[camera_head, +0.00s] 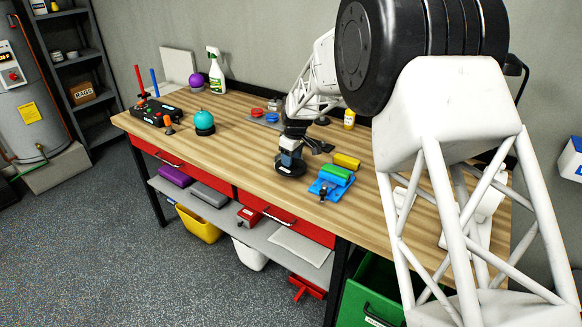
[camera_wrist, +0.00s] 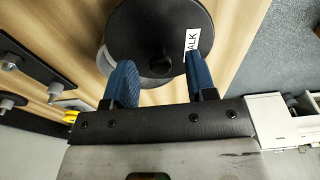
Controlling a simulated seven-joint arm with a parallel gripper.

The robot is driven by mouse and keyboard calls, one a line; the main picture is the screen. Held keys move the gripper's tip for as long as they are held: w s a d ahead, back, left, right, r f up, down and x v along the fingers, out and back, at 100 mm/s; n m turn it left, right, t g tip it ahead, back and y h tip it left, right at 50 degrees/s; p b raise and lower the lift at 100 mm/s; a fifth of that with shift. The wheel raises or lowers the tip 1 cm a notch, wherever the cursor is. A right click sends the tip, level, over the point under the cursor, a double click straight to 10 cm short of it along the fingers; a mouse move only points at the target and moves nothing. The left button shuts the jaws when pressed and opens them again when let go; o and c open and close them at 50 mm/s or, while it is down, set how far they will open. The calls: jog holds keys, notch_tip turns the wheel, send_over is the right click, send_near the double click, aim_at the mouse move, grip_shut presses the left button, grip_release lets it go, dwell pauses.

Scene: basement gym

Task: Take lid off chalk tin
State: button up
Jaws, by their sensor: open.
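The chalk tin has a round black lid (camera_wrist: 160,22) with a raised knob in its middle and a white label partly reading "ALK". A little of the tin's pale body (camera_wrist: 104,62) shows past the lid's edge in the wrist view. My gripper (camera_wrist: 160,62) is open, its two blue fingers apart on either side of the knob, over the lid's near part. I cannot tell whether the fingers touch the lid. In the head view my gripper (camera_head: 290,155) is low over the dark lid (camera_head: 289,170) on the workbench, hiding part of it.
On the wooden workbench (camera_head: 240,150), a blue holder (camera_head: 326,189) with a green roll and a yellow roll (camera_head: 346,161) lie close right. A teal ball (camera_head: 204,116) on a black base stands left. Bare wood lies between ball and tin.

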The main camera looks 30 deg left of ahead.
jog(key=shift+a+f, duration=0.1)
jog(key=shift+f, duration=0.6)
grip_shut()
